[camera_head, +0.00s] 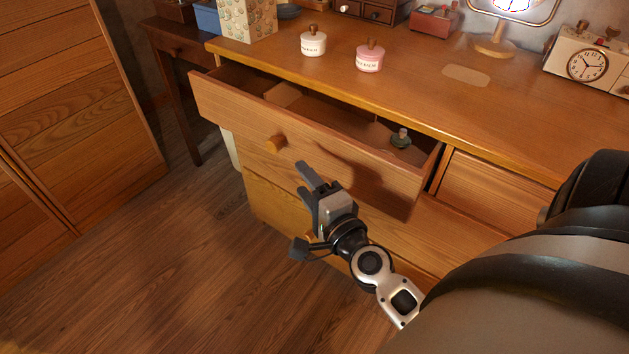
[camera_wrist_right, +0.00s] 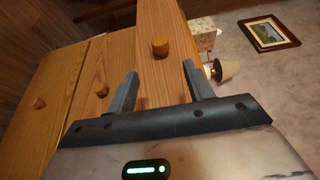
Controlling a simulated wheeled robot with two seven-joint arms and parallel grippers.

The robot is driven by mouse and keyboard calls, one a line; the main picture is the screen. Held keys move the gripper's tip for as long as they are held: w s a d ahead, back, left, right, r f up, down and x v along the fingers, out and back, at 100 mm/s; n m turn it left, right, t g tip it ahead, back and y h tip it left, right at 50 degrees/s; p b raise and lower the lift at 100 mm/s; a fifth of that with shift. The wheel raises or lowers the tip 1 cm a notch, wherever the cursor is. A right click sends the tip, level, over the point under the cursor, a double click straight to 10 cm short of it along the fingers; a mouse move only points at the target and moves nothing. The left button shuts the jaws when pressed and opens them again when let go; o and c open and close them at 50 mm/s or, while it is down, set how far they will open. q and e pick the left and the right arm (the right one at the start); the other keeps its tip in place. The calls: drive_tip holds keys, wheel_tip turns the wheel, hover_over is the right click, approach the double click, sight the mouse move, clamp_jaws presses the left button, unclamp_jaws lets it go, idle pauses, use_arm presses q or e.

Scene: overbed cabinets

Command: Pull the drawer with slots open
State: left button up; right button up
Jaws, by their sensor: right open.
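The top left drawer (camera_head: 350,151) of the wooden dresser stands pulled out. Inside it I see dividers and a small dark green object (camera_head: 400,138). Its round wooden knob (camera_head: 276,143) is on the front panel, and the knob also shows in the right wrist view (camera_wrist_right: 160,46). My right gripper (camera_head: 306,183) is open and empty in front of the drawer front, below and to the right of the knob, apart from it. In the right wrist view the two fingers (camera_wrist_right: 158,88) are spread with the knob beyond them. My left gripper is out of view.
Closed drawers (camera_head: 490,189) lie beside and below the open one. Two lidded jars (camera_head: 370,58), a clock radio (camera_head: 584,64) and a lamp (camera_head: 493,43) stand on the dresser top. The floor (camera_head: 180,270) at left is clear. A wooden cabinet (camera_head: 75,120) stands at far left.

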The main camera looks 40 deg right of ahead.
drive_tip(key=shift+s+a, duration=0.15)
drive_tip(key=shift+s, duration=1.2)
